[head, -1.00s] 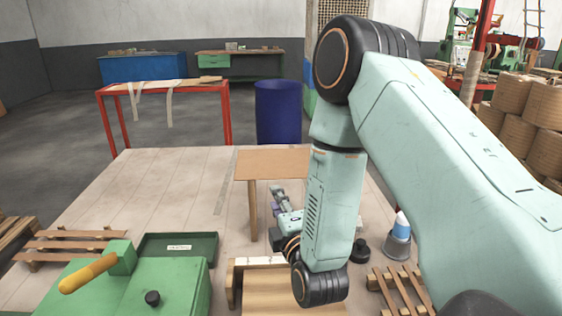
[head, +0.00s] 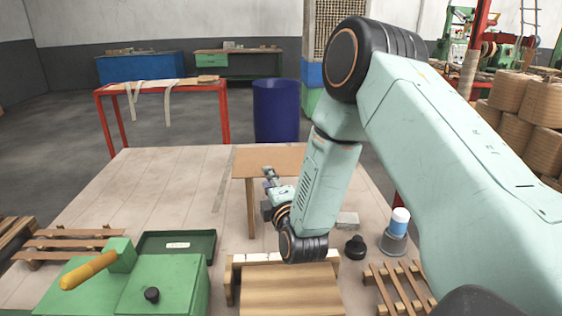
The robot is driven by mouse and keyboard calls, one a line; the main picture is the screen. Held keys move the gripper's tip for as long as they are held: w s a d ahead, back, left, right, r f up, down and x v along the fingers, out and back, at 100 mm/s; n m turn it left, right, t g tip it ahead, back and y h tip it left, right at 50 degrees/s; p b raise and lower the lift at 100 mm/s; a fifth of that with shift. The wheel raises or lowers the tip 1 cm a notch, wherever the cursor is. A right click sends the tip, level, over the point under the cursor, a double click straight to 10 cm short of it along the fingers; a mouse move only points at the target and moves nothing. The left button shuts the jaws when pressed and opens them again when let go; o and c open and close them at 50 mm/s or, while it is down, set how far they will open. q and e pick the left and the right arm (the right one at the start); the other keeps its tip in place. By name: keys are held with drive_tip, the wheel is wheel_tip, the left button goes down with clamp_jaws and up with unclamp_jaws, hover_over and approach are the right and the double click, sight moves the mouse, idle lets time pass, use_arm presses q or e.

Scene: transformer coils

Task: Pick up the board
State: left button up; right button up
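A flat tan wooden board (head: 252,160) shows at the middle of the work table, level and raised, with a narrow upright wooden piece (head: 250,215) below its left side. My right gripper (head: 268,177) is small in the view, in front of the board's near edge, with its fingers pointing away from me. Its fingers overlap the board in the picture; I cannot tell whether they touch it, or whether they are open or shut. My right arm hides the board's right end. A second slatted wooden piece (head: 285,292) lies at the table's near edge. My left gripper is not in view.
A green tray (head: 208,254) and a green machine with a yellow handle (head: 90,270) stand at front left. A black knob-like part (head: 355,247), a blue-and-white bottle in a grey cup (head: 398,225) and a small pallet (head: 398,290) are at right. The table's left middle is clear.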

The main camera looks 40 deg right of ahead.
drive_tip(key=shift+w+d+f, duration=0.1)
drive_tip(key=shift+f, duration=0.05)
drive_tip(key=shift+c, duration=0.2)
drive_tip(key=c, duration=0.3)
clamp_jaws()
